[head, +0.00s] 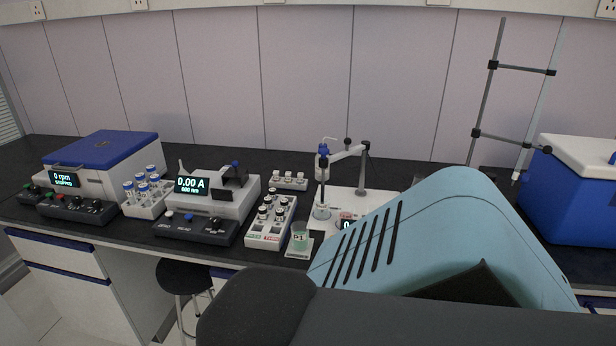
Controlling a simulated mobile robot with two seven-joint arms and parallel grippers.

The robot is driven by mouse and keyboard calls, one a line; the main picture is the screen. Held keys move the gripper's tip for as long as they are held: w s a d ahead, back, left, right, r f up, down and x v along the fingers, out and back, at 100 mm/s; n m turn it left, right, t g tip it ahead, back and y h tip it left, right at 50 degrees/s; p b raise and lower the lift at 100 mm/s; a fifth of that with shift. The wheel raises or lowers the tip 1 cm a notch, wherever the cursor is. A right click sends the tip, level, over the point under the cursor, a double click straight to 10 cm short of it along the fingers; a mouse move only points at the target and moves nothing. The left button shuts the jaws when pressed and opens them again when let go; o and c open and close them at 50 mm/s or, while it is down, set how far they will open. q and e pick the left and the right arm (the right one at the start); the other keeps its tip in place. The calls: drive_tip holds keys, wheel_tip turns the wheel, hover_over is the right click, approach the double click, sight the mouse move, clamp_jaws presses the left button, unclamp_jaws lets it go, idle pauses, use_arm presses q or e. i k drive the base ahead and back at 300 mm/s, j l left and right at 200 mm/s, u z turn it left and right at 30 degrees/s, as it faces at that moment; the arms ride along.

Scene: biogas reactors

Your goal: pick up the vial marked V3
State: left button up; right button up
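Several small vials with white and dark caps (264,213) stand in a white rack (263,242) near the middle of the bench. A smaller rack (290,184) behind it holds several white-capped vials. No marking V3 can be read on any vial, so I cannot tell which one it is. Neither of my grippers is in view. A large part of my own arm fills the lower right foreground and hides part of the bench.
A beaker marked P1 (299,237) stands right of the rack. A photometer (207,206), blue-capped tubes (147,182) and a blue-lidded centrifuge (104,150) stand left. A probe stand (364,176), clamp stand (484,100) and blue box (574,200) stand right. A stool (183,275) is below.

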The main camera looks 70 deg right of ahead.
sight(284, 202)
drive_tip(key=i+z, duration=0.1)
drive_tip(key=z, duration=2.05)
drive_tip(key=i+j, duration=0.2)
drive_tip(key=i, duration=0.1)
